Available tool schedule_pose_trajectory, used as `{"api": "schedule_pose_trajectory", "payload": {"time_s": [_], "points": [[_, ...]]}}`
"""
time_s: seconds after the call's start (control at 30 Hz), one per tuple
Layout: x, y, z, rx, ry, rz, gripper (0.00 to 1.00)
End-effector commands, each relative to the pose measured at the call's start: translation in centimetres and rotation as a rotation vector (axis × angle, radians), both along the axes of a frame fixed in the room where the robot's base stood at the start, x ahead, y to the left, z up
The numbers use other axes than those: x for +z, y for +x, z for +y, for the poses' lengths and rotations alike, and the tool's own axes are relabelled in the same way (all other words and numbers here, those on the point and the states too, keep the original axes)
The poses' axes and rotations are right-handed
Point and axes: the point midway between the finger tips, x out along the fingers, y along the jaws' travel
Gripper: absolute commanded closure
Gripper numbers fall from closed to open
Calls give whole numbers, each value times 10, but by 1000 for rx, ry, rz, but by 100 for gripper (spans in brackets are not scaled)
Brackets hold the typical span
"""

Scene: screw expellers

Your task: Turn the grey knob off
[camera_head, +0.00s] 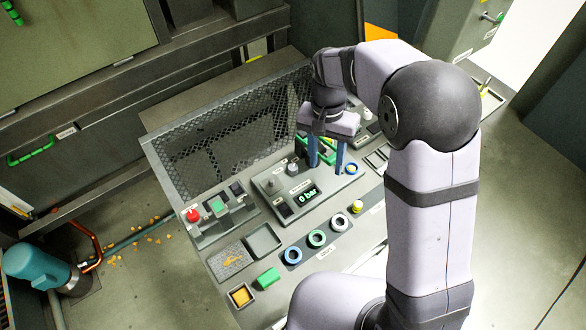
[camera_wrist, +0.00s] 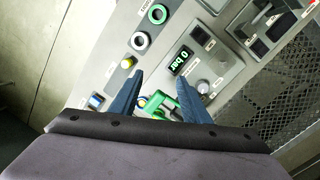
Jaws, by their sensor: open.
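A small control box (camera_head: 262,190) carries a display reading "0 bar" (camera_head: 308,197) and two greyish knobs. One grey knob (camera_head: 269,183) is toward its back left; a paler round knob (camera_head: 292,167) is near its back right. I cannot tell which is the task's knob, nor its setting. Contact cannot be told.
A green handle-like part (camera_wrist: 158,102) lies beyond the gap between the fingers. Ringed sockets (camera_head: 316,239), a yellow button (camera_head: 357,206), a red button (camera_head: 193,215) and a green block (camera_head: 268,277) surround the box. A mesh guard (camera_head: 215,145) stands behind.

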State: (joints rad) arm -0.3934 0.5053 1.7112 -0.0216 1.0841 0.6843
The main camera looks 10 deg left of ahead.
Motion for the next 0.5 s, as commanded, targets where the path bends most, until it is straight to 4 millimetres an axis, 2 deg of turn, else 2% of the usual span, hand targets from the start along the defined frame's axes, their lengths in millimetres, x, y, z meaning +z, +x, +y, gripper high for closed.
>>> {"api": "schedule_pose_trajectory", "payload": {"time_s": [0.03,0.2,0.33,0.5], "points": [[-18,8,18,-15,-12,3,57],[-44,40,60,-99,-5,-60,57],[-55,57,82,-145,11,-104,57],[-60,66,95,-173,23,-127,57]]}}
